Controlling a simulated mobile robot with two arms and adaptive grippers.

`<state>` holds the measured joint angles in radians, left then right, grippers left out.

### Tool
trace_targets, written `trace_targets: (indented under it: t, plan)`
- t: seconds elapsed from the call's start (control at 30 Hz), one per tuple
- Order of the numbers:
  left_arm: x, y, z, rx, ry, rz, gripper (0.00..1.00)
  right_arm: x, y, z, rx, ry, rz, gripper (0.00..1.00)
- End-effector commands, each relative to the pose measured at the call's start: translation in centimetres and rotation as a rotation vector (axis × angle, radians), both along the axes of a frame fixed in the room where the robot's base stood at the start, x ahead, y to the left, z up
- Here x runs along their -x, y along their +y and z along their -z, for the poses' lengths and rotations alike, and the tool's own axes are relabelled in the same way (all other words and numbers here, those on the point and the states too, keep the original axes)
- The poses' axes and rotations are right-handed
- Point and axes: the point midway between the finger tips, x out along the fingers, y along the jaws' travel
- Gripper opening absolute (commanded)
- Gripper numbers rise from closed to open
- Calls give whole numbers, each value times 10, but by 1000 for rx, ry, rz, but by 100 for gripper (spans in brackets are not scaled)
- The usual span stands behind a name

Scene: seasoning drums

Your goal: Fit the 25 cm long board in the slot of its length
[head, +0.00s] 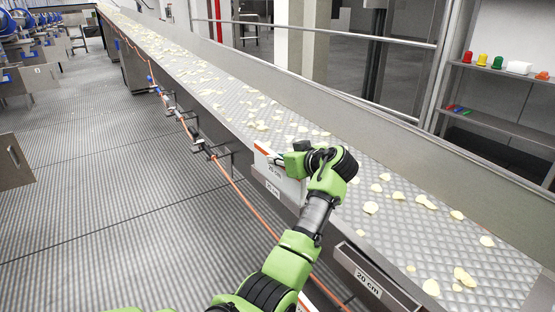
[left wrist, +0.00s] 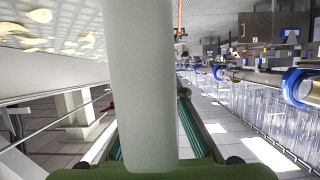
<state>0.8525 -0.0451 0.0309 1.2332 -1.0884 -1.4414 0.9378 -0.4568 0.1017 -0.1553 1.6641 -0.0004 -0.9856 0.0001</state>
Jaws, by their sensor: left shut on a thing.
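A white board (head: 290,186) with an orange top edge stands at the near side of the conveyor. It bears a small label that I cannot read for certain. My left gripper (head: 299,163) is shut on this board at its upper right part. A second label (head: 272,188), apparently 25 cm, sits just below on the conveyor's side. I cannot tell whether the board is in the slot there or in front of it. In the left wrist view a pale upright slab (left wrist: 140,80), likely the board, fills the middle. My right gripper is not in view.
A metal slot holder (head: 375,272) labelled 20 cm is on the conveyor's side at the lower right. The conveyor belt (head: 400,240) carries scattered chips. An orange pipe (head: 240,195) runs along its side. A shelf (head: 505,128) with colored items stands at the right. The floor at left is largely clear.

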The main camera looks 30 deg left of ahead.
Motion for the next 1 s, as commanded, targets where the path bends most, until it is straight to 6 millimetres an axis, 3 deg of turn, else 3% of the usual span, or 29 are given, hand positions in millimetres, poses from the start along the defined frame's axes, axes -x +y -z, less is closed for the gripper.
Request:
trace_targets:
  t: [0.07, 0.1, 0.17, 0.63, 1.0]
  plan:
    - [0, 0, 0, -2, -2, 1, 0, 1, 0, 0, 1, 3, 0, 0]
    - [0, 0, 2, 0, 0, 0, 14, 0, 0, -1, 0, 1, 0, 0]
    - [0, 0, 2, 0, 0, 0, 29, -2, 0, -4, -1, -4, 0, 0]
    - [0, -3, -3, 0, -1, 2, 29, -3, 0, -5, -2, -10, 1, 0]
    - [27, -69, -31, 2, -2, 3, 29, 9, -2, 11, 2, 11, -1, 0]
